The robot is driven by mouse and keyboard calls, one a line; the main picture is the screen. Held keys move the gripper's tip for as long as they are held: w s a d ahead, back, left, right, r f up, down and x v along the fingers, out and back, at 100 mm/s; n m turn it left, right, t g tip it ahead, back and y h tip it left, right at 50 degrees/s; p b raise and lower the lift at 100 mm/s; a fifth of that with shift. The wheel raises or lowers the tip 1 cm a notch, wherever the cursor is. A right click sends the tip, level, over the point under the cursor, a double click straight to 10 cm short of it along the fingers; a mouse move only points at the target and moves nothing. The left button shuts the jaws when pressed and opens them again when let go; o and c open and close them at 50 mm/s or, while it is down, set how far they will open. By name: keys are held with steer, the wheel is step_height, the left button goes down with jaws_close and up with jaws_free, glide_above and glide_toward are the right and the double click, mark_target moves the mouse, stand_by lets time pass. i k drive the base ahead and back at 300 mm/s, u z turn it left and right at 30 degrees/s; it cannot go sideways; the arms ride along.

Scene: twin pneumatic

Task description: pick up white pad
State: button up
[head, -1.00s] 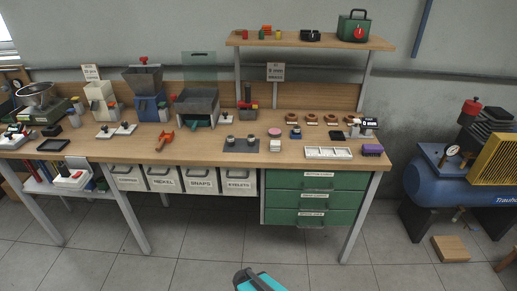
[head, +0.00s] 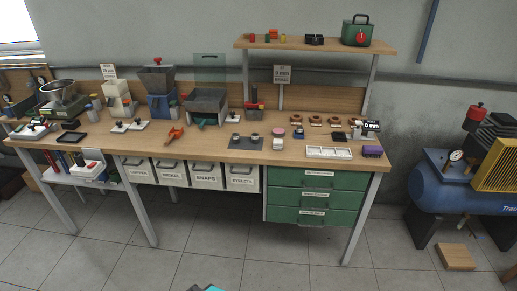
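A small white block (head: 278,144), which looks like the white pad, lies on the wooden bench near its front edge, right of the dark plate with two round metal pieces. A pink disc (head: 280,132) lies just behind it. It stands free, with nothing touching it that I can make out. My gripper's fingers are not seen; only a teal piece, probably of my own arm, shows at the bottom edge, well below and apart from the bench.
Around the block are the dark plate (head: 245,143), a white tray (head: 329,153), a purple block (head: 373,151) and a small dark-and-blue item (head: 299,132). Green drawers (head: 313,197) are below. A blue compressor (head: 447,191) and a wooden block (head: 457,257) stand right. The floor in front is clear.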

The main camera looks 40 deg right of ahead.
mark_target(277, 143)
steer(key=z, duration=0.35)
steer(key=k, duration=0.2)
steer(key=u, duration=1.85)
steer(key=k, duration=1.35)
steer(key=z, duration=1.25)
steer(key=i, duration=0.7)
steer(key=z, duration=0.25)
